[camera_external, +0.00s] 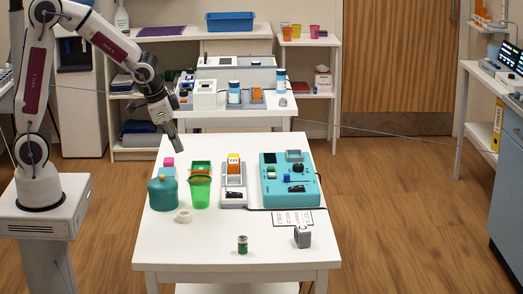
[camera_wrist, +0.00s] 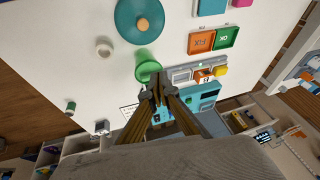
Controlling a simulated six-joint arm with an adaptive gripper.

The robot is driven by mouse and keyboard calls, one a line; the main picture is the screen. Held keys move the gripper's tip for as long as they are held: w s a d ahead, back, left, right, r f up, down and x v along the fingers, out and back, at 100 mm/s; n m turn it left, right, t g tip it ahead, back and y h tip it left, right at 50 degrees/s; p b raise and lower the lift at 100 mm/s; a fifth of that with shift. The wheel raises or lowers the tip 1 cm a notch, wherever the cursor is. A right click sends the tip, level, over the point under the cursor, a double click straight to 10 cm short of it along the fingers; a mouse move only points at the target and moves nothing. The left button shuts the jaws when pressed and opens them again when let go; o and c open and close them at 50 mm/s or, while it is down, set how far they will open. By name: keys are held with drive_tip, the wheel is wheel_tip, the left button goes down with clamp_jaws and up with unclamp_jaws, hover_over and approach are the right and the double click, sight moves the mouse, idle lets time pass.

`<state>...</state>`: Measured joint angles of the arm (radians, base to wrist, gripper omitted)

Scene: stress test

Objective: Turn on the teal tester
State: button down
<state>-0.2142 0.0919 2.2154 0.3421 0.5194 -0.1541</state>
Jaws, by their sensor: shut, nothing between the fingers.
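The teal tester (camera_external: 289,180) lies on the right side of the white table in the external view. It has a small green part, a blue part, a black handle-like part and a grey block on its top face. In the wrist view part of the tester (camera_wrist: 207,101) shows beyond the fingers, partly hidden by them. My gripper (camera_external: 174,145) is above the far left of the table, well apart from the tester. In the wrist view my gripper (camera_wrist: 160,92) is shut with nothing between its fingers.
On the white table (camera_external: 205,245) stand a teal pot (camera_external: 162,193), a green cup (camera_external: 200,192), a white roll (camera_external: 183,216), a grey device with an orange-yellow block (camera_external: 233,184), a small green can (camera_external: 242,245) and a grey block (camera_external: 302,237). The front middle is mostly clear.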

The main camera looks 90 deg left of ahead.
drive_tip(key=w+a+f+t, duration=0.1)
drive_tip(key=w+f+t, duration=0.1)
drive_tip(key=w, duration=0.5)
drive_tip(key=w+a+f+m+t+h, duration=0.1)
drive_tip(key=w+f, duration=0.1)
drive_tip(key=w, duration=0.4)
drive_tip(key=w+a+f+t, duration=0.2)
drive_tip(key=w+f, duration=0.1)
drive_tip(key=w, duration=0.4)
drive_tip(key=w+d+r+t+h, duration=0.1)
drive_tip(key=w+d+r+t, duration=0.1)
drive_tip(key=w+d+r, duration=0.2)
drive_tip(key=shift+w+r+h, duration=0.4)
drive_tip(key=shift+w+r, duration=0.25)
drive_tip(key=shift+r, duration=0.05)
drive_tip(key=shift+w+f, duration=0.1)
hover_over(294, 188)
drive_tip(key=shift+s+f, duration=0.25)
drive_tip(key=shift+f, duration=1.2)
drive_tip(key=shift+s+f, duration=0.2)
drive_tip(key=shift+f, duration=1.25)
drive_tip(key=shift+w+f, duration=0.2)
drive_tip(key=shift+f, duration=0.8)
drive_tip(key=shift+w+f, duration=0.15)
drive_tip(key=shift+f, duration=0.85)
drive_tip(key=shift+f, duration=0.1)
